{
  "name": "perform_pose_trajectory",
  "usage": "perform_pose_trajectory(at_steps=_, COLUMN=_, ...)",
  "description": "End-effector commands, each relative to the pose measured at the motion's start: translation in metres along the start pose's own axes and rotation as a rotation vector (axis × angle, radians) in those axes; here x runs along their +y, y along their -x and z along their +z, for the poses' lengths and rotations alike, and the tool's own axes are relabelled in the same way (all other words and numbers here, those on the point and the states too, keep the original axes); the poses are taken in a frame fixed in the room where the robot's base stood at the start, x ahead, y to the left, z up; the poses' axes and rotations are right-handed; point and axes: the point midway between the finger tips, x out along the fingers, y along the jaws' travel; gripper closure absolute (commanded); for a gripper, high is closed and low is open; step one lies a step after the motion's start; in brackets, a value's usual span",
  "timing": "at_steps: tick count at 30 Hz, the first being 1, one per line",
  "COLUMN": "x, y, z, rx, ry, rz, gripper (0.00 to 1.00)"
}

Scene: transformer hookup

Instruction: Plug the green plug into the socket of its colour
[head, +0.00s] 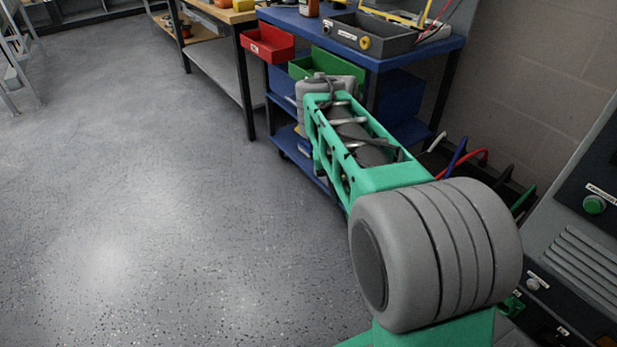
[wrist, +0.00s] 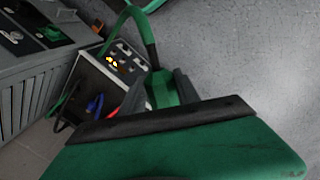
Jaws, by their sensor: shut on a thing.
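My gripper (wrist: 160,92) is shut on the green plug (wrist: 162,90) in the wrist view. A grey cabinet (wrist: 40,85) is at the left of that view, with a dark panel carrying a green part (wrist: 45,30); I cannot tell whether this part is the socket. In the head view the cabinet (head: 580,250) is at the right edge, with a small green part (head: 513,304) low on it. My gripper is hidden behind my arm there.
In the head view a blue cart (head: 420,52) bears a grey tray (head: 375,42), with a red bin (head: 268,42) and a green bin (head: 300,67). The floor at left is clear.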

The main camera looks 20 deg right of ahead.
Motion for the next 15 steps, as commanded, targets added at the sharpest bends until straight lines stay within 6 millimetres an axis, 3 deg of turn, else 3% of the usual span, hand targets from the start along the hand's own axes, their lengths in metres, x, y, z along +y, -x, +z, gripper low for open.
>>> perform_pose_trajectory(at_steps=1, x=0.018, y=-0.013, z=0.006, rx=-0.013, ry=-0.052, rz=0.012, gripper=0.98)
perform_pose_trajectory(at_steps=6, x=0.069, y=-0.073, z=0.036, rx=-0.053, ry=-0.249, rz=0.057, gripper=0.98)
perform_pose_trajectory(at_steps=15, x=0.127, y=-0.180, z=0.125, rx=-0.158, ry=-0.647, rz=0.130, gripper=0.98)
